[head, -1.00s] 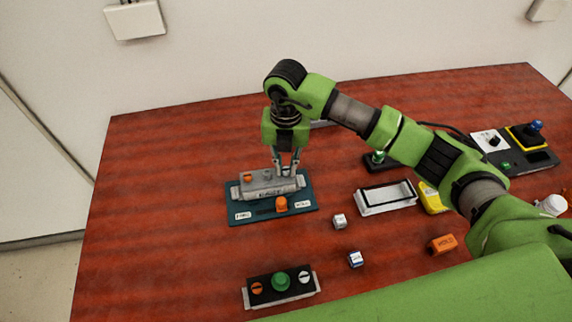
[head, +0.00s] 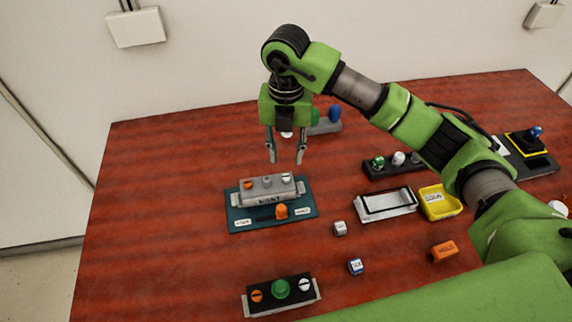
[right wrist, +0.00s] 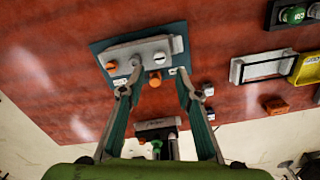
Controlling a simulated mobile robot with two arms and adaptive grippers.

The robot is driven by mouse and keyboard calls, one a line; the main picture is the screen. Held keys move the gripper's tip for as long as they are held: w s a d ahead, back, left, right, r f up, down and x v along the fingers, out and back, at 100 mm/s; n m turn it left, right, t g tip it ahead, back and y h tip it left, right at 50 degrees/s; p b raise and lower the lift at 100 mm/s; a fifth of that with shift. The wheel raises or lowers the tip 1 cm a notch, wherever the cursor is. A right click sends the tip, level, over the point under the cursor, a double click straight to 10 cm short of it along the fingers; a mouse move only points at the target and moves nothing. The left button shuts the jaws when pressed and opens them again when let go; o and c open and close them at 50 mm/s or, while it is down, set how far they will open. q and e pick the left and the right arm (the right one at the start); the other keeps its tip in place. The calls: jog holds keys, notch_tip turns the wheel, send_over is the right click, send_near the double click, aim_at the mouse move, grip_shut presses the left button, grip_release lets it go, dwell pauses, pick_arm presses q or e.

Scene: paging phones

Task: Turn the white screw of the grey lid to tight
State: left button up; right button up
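The grey lid (head: 254,194) lies on a teal base plate (head: 240,213) left of the table's middle. Its white screw (head: 286,178) is at the lid's right end, with a dark slot; its exact turn is too small to read. An orange screw (head: 249,184) is at the left end and a grey knob between them. My right gripper (head: 285,160) is open and empty, above and apart from the lid. In the right wrist view, the lid (right wrist: 170,44) and white screw (right wrist: 159,57) show beyond the spread fingers (right wrist: 155,90). My left gripper is not in view.
An orange knob (head: 281,211) stands on the teal plate before the lid. A black panel with a green button (head: 280,288) is at the front. To the right are small cubes (head: 340,228), a white-framed tray (head: 365,211), a yellow bin (head: 440,215) and an orange block (head: 443,251).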

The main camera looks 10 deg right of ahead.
notch_tip(320, 180, up, 4)
jog(key=shift+r, duration=0.1)
dwell(0.5)
